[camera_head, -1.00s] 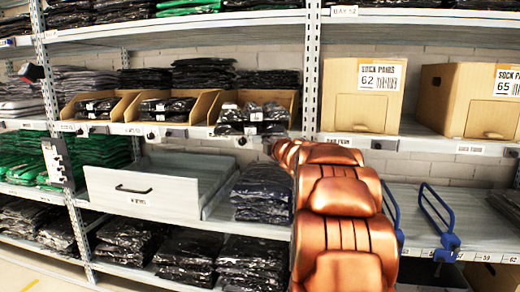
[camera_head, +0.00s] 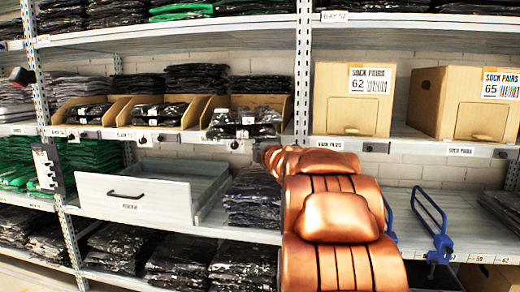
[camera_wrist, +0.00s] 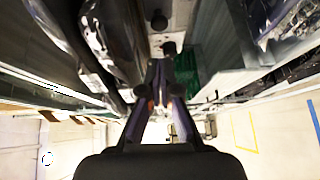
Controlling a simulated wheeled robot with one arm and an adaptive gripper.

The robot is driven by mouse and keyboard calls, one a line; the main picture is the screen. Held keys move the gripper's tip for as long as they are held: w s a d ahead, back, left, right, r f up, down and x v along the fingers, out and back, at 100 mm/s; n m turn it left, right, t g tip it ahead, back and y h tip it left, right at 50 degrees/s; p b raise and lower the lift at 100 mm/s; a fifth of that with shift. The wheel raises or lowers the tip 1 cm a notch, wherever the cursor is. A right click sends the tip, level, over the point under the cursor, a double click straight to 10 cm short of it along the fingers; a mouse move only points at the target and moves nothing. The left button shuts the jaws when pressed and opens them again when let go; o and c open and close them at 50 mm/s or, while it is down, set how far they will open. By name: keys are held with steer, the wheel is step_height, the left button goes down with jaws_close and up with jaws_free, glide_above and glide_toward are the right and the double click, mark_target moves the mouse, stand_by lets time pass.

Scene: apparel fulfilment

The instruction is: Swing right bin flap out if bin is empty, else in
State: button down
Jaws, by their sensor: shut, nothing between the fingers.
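Three open cardboard bins stand side by side on the middle shelf in the head view. The right bin (camera_head: 283,103) holds dark plastic-wrapped packs (camera_head: 243,118), so it is not empty. A small dark knob (camera_head: 235,145) sits on the shelf edge below it. I cannot make out the flap or its position. My copper arm reaches up to the shelf edge just right of that knob, and hides my gripper there. In the wrist view my gripper (camera_wrist: 160,75) is shut and empty, its fingertips close to a pale strip with dark round knobs (camera_wrist: 158,20).
A grey drawer (camera_head: 130,200) juts out below the bins. Cardboard boxes marked 62 (camera_head: 353,98) and 65 (camera_head: 475,105) stand to the right. Blue bars (camera_head: 430,210) stand on the lower shelf. A metal upright (camera_head: 303,70) rises just right of the bins.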

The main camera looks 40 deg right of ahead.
steer(key=d+p+v, duration=0.1)
steer(key=v, duration=0.7)
steer(key=shift+s+p, duration=0.35)
steer(key=shift+s, duration=0.25)
steer(key=shift+r, duration=0.2)
steer(key=s+a+m+g+p, duration=0.45)
steer(key=a+p, duration=0.35)
steer(key=p, duration=0.2)
steer(key=s+a+m+g+p, duration=0.3)
steer(key=a+m+g+p, duration=0.25)
steer(key=a+p, duration=0.3)
steer(key=s+a+r+m+g+y+p, duration=0.3)
steer(key=s+a+g+y+p, duration=0.3)
steer(key=s+a+p, duration=0.7)
steer(key=s+a+g, duration=0.2)
steer(key=s+a, duration=0.7)
steer(key=s, duration=0.1)
steer(key=shift+y, duration=0.3)
steer(key=shift+s, duration=0.1)
